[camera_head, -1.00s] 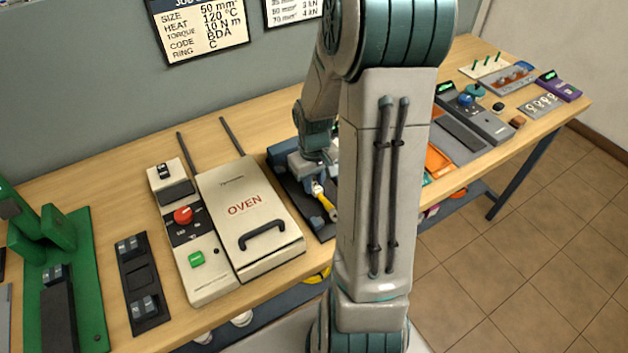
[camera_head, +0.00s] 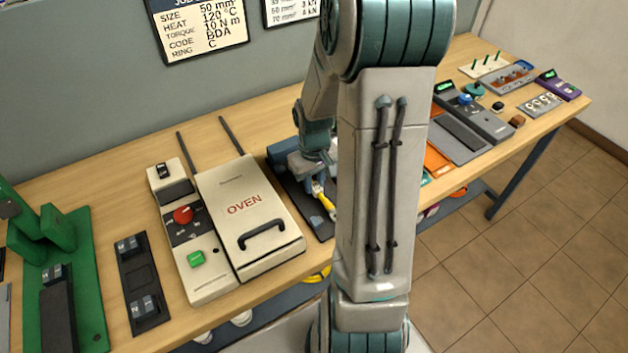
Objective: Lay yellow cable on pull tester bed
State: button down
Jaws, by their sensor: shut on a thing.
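The yellow cable (camera_head: 323,198) shows as a short yellow length with a pale end, just below my gripper (camera_head: 315,182). My gripper is shut on it, low over a dark bed (camera_head: 318,229) with a blue-grey block at its back, right of the oven. This bed looks like the pull tester bed, but I cannot be sure. My arm hides the bed's right part and perhaps more of the cable. I cannot tell whether the cable touches the bed.
The cream oven (camera_head: 246,215) with its control panel stands close left of the dark bed. A dark fixture (camera_head: 141,283) and a green press (camera_head: 85,270) are farther left. A grey device (camera_head: 480,120) and small racks fill the right end.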

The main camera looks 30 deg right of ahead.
jog(key=shift+f+b, duration=0.45)
jog(key=shift+f, duration=0.05)
jog(key=c, duration=1.2)
grip_release()
jog(key=shift+o, duration=0.2)
jog(key=shift+r, duration=0.1)
notch_tip(320, 180, up, 14)
jog(key=shift+f, duration=0.2)
